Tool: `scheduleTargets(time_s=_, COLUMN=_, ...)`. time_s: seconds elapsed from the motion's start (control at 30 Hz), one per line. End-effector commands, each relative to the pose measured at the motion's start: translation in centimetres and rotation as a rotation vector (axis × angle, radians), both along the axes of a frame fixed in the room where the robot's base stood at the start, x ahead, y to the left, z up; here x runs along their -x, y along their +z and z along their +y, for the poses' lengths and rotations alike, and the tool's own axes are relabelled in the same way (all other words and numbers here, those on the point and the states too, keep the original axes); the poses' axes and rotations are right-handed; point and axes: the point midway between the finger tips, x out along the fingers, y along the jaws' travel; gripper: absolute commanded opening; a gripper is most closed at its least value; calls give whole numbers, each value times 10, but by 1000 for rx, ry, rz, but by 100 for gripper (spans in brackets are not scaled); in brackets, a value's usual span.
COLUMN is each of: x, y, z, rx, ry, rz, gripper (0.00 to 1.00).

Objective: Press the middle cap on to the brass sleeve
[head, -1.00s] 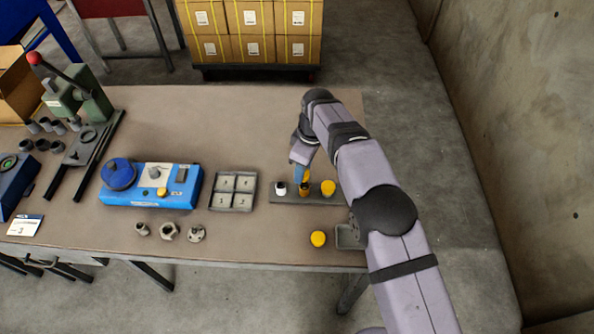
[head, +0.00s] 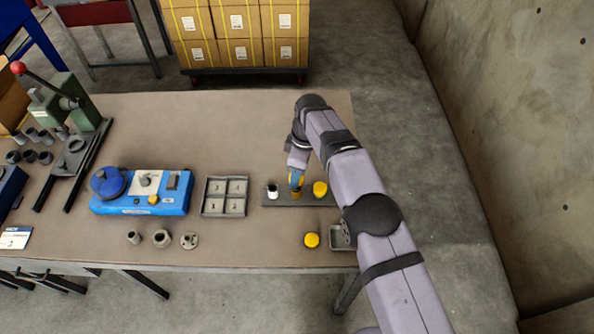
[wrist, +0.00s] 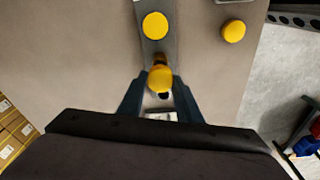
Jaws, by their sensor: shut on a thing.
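A grey strip (head: 283,199) on the table carries three posts in a row. My gripper (head: 296,177) is over the middle of it, pointing down, shut on a yellow cap, which shows between the fingers in the wrist view (wrist: 160,78). The brass sleeve (head: 296,194) stands upright directly under the held cap. The cap looks in line with the sleeve and very close to it; I cannot tell whether they touch. A white sleeve with a dark top (head: 272,191) stands left of it. A yellow-capped post (head: 320,189) stands right, also visible in the wrist view (wrist: 155,25).
A loose yellow cap (head: 312,240) lies near the table's front edge, beside a small grey tray (head: 339,238) partly hidden by my arm. A four-part tray (head: 225,197), a blue device (head: 142,191) and several metal fittings (head: 161,238) are to the left.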

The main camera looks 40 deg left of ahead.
Motion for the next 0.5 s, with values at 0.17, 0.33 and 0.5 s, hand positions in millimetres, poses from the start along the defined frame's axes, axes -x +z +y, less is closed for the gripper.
scheduleTargets(time_s=0.17, x=0, y=-16, z=0, rx=0, ry=0, rz=0, gripper=11)
scheduleTargets(time_s=0.33, x=0, y=-30, z=0, rx=-1, ry=0, rz=0, gripper=11)
scheduleTargets(time_s=0.5, x=0, y=-36, z=0, rx=-1, ry=0, rz=0, gripper=11)
